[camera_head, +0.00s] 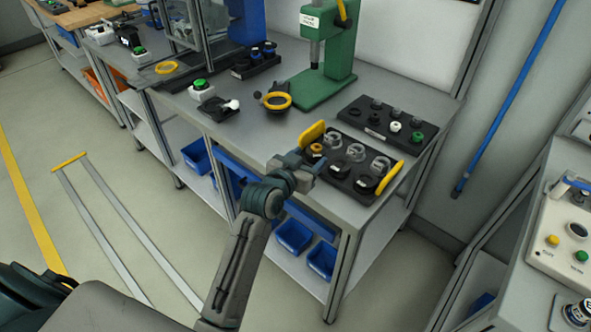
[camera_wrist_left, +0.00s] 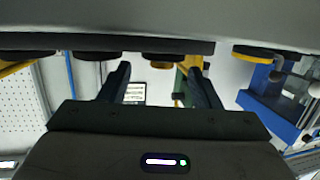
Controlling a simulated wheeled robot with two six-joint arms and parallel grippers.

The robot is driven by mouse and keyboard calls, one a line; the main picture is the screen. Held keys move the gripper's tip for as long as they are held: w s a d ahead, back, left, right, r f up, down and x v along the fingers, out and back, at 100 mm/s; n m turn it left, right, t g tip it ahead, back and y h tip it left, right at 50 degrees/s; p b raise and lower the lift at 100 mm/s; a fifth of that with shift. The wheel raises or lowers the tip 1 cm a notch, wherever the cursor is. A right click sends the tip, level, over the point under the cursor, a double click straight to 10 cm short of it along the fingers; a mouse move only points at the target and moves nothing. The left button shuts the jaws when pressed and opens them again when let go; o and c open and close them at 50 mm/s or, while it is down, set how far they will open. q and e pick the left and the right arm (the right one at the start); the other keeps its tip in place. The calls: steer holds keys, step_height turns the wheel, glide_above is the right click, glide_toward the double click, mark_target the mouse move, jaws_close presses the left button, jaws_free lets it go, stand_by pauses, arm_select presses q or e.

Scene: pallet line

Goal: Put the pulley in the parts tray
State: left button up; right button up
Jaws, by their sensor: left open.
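A black tray with raised yellow handles (camera_head: 391,179), which looks like the parts tray, sits at the front right corner of the grey bench. It holds clear-grey ring-like parts (camera_head: 357,152), an orange-topped part (camera_head: 316,149) and dark round parts (camera_head: 367,182). I cannot tell which part, if any, is the pulley. My left gripper (camera_head: 314,168) is at the tray's left side, by the bench's front edge; contact cannot be told. In the left wrist view its two fingers (camera_wrist_left: 160,82) are apart with nothing seen between them. My right gripper is not in view.
A second black tray (camera_head: 377,133) with several small parts lies behind. A green press (camera_head: 331,65) stands at the back. A control panel (camera_head: 566,240) is at right. Bare bench lies left of the tray.

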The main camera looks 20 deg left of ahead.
arm_select(q)
steer(key=v, duration=0.7)
steer(key=shift+s, duration=0.35)
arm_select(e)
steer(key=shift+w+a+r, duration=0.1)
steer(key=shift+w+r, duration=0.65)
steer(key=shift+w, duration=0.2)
arm_select(q)
steer(key=shift+a+r, duration=0.1)
